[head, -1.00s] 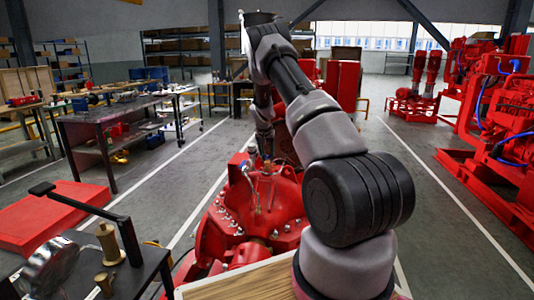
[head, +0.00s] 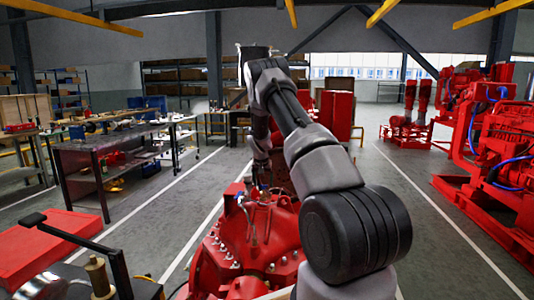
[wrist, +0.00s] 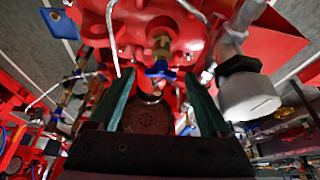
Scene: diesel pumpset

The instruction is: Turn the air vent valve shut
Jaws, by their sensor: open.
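The air vent valve appears to be the small brass fitting with a blue handle (wrist: 160,70) on the red pump casing. In the wrist view it shows between and just beyond the fingertips of my gripper (wrist: 160,76). The two green fingers are apart, with nothing held between them. I cannot tell whether the fingers touch the handle. In the head view my arm reaches down to the top of the red pump (head: 255,240). The gripper is small there and the valve's handle is hard to make out.
A white-and-black cylindrical fitting (wrist: 247,92) stands close to the right finger in the wrist view. A thin bent pipe (wrist: 111,35) runs near the left finger.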

